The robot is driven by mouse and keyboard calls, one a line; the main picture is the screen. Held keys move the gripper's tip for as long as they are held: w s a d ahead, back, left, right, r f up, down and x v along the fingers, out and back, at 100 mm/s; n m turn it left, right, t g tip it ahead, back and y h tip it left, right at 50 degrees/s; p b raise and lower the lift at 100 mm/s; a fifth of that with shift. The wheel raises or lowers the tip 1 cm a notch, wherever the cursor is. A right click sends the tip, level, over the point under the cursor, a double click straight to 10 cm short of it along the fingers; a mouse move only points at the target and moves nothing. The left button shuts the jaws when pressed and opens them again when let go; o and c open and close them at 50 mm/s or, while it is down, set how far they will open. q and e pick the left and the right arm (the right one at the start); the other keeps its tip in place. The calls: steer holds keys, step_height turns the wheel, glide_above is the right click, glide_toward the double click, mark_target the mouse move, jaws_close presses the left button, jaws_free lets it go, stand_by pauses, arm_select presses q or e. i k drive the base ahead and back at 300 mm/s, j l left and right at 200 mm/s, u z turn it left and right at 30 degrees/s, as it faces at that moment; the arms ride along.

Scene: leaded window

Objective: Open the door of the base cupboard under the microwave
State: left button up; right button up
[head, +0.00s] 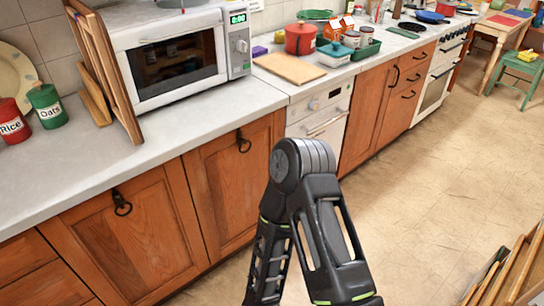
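The white microwave (176,57) stands on the grey worktop at the upper left, its clock lit green. Below the worktop are two shut wooden cupboard doors side by side. The left door (150,252) has a dark ring handle (121,203) near its top. The right door (222,190) has a dark ring handle (243,143) near its top right and sits left of the white dishwasher-like front. One of my black arms stands bent in front at lower centre, hiding part of the floor and cupboard front. Neither gripper is in view.
A white appliance front (322,122) adjoins the right door.

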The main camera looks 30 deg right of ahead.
mark_target(227, 176)
steer(key=z, duration=1.45)
steer(key=i+j, duration=0.15)
steer(key=i, duration=0.15)
steer(key=i+j, duration=0.15)
steer(key=i, duration=0.15)
